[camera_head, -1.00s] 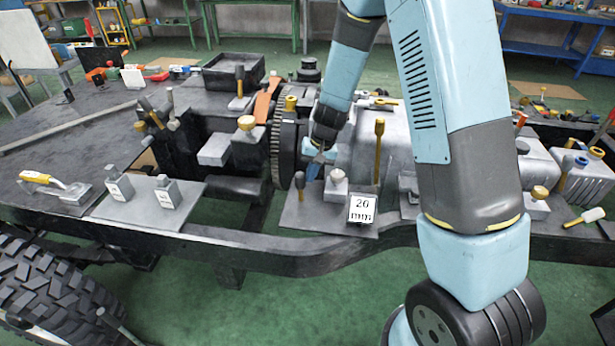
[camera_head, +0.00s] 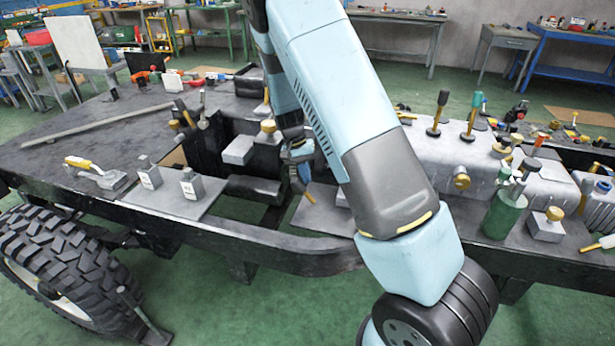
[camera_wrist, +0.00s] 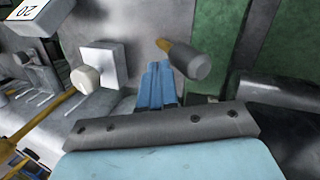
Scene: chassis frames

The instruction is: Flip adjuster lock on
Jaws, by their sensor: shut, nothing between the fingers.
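I cannot tell for certain which part is the adjuster lock. A short lever with a dark grey tip and tan shaft (camera_wrist: 187,60) is just beyond my fingertips in the wrist view, slightly to the right. I cannot tell whether they touch. My gripper (camera_wrist: 160,84) is shut and empty, with its blue fingers together. In the head view my gripper (camera_head: 301,172) is low over the middle of the chassis, partly hidden by my arm. A tan handle (camera_head: 308,196) shows just below it.
A silver block with a pale knob (camera_wrist: 97,70) lies left of my fingers in the wrist view, near a white number card (camera_wrist: 32,15). The chassis rail (camera_head: 290,255) runs along the front. A green canister (camera_head: 504,215) stands right of my arm.

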